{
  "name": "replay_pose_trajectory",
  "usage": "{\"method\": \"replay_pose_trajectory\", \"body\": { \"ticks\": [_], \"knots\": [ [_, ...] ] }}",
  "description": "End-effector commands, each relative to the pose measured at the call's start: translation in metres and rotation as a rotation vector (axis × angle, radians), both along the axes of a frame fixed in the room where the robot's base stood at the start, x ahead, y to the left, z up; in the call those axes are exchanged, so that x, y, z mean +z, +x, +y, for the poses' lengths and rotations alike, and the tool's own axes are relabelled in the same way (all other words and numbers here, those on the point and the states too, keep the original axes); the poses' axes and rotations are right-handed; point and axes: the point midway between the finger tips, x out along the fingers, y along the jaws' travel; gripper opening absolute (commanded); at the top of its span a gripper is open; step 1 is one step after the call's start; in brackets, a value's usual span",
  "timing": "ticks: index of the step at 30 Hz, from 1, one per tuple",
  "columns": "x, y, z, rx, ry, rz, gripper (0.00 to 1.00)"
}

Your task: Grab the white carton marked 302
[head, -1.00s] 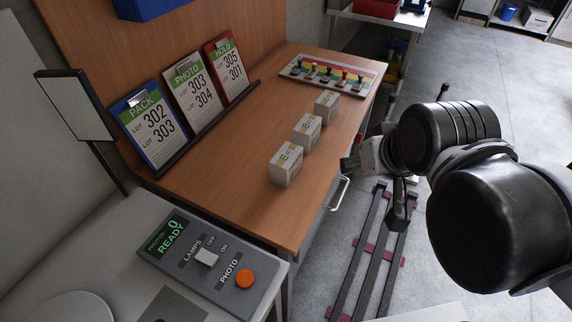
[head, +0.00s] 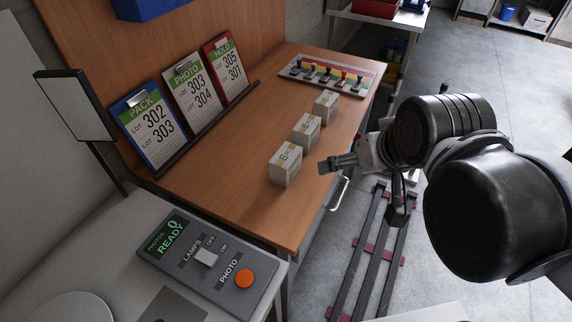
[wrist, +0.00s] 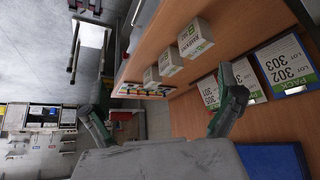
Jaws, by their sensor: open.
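Three white cartons stand in a row on the wooden bench. The near carton (head: 285,166) is the largest in the wrist view (wrist: 195,39), where its side label seems to read 302, though the print is small. The middle carton (head: 306,132) and the far carton (head: 326,106) have numbers too small to read; they show in the wrist view as the middle carton (wrist: 171,62) and far carton (wrist: 151,76). My gripper (head: 326,165) is open and empty, just right of the near carton at the bench's edge. Its spread fingers (wrist: 165,103) touch no carton.
The wooden bench (head: 228,157) has free room left of the cartons. Lot boards stand behind, with 302 and 303 on the PACK board (head: 150,125). A stamp rack (head: 333,76) sits at the far end. A control panel (head: 208,262) is in front, and a drawer handle (head: 340,193) juts out.

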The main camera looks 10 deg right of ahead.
Motion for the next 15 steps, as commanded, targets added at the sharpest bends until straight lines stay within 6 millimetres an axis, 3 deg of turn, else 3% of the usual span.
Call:
{"method": "replay_pose_trajectory", "body": {
  "ticks": [6, 15],
  "knots": [
    [0.011, 0.031, 0.01, 0.109, -0.054, 0.082, 1.0],
    [0.012, 0.084, 0.031, 0.308, -0.137, 0.222, 1.0]
  ]
}}
